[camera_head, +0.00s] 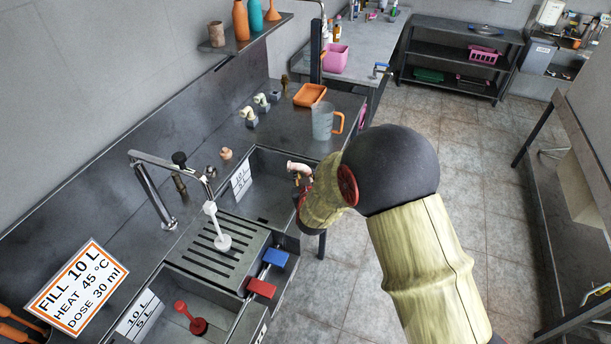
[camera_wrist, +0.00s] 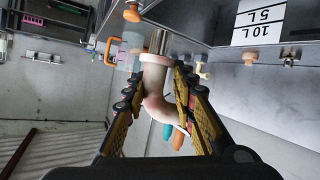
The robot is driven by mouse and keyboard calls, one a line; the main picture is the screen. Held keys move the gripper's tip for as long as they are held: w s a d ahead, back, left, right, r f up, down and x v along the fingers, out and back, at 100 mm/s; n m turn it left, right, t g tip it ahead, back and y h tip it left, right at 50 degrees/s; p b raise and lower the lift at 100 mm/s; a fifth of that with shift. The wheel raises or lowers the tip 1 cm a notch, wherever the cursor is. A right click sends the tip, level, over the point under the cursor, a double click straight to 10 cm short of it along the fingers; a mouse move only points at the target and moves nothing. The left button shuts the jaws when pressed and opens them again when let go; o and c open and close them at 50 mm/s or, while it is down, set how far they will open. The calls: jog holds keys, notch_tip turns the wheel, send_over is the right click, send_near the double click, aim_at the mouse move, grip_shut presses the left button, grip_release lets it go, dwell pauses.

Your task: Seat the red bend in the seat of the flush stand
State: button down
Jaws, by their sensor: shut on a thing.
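My gripper (camera_head: 302,186) is over the right end of the far basin. In the wrist view my gripper (camera_wrist: 160,108) is shut on a curved pale pink bend (camera_wrist: 154,92), with a finger pad on each side of it. Two pale bends, one (camera_head: 249,114) in front of the other (camera_head: 262,101), stand on grey blocks on the back counter. I cannot tell which fixture is the flush stand.
The far basin (camera_head: 262,213) lies beside a slatted drainer (camera_head: 215,258). A measuring jug (camera_head: 322,122) and orange tray (camera_head: 309,95) stand on the counter near my arm. A tall tap (camera_head: 160,163) rises at left. The floor (camera_head: 390,272) around my arm is clear.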

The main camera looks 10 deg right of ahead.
jog(key=shift+f+b, duration=1.8)
jog(key=shift+f, duration=0.6)
jog(key=shift+f+b, duration=2.05)
dwell(0.6)
jog(key=c, duration=1.5)
grip_release()
jog(key=shift+o, duration=0.6)
jog(key=shift+s, duration=0.1)
jog(key=v, duration=1.1)
jog(key=shift+s+r, duration=0.15)
jog(key=shift+s, duration=0.25)
